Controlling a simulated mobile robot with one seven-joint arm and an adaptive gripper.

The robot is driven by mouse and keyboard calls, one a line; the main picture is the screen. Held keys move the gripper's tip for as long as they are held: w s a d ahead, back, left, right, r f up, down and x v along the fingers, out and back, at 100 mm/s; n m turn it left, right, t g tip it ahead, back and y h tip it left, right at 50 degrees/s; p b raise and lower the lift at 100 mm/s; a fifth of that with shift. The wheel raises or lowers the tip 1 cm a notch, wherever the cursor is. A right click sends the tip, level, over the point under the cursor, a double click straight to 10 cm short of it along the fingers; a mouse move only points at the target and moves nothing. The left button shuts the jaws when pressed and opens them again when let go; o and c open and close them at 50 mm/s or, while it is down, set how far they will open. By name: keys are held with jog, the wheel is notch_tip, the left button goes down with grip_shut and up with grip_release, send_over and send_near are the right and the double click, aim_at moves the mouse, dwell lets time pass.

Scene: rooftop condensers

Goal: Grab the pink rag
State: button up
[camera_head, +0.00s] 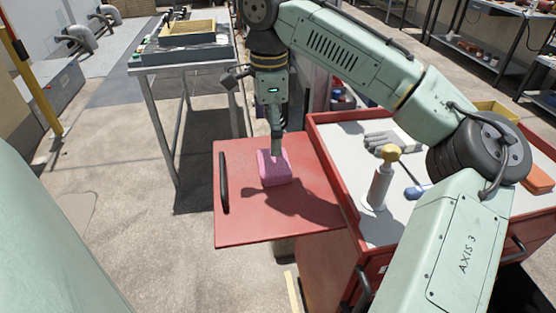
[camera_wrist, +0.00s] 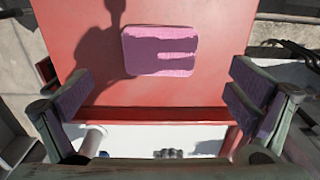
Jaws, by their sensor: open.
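The pink rag (camera_head: 274,168) lies on a red side shelf (camera_head: 240,215) in the head view. It looks like a soft, rounded rectangular block. In the wrist view the rag (camera_wrist: 158,50) lies on the red surface in the upper middle, with the shadow of my gripper across it. My gripper (camera_head: 277,150) points down over the rag in the head view and covers part of its top edge. In the wrist view my gripper (camera_wrist: 168,100) is open, with its purple-padded fingers wide apart and nothing between them. The rag shows beyond the fingers, apart from them.
A red-rimmed cart top (camera_head: 350,190) adjoins the shelf on the right. A dark handle (camera_head: 223,183) stands at the shelf's left edge. Another table (camera_head: 185,62) stands behind.

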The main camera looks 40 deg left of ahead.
aim_at(269, 162)
jog(key=f, duration=0.4)
jog(key=f+p, duration=0.1)
jog(key=f, duration=0.2)
jog(key=shift+s+a+f+p, duration=0.1)
jog(key=shift+s+f+p, duration=0.1)
jog(key=shift+f+p, duration=0.15)
jog(key=c, duration=0.9)
jog(key=shift+r, duration=0.1)
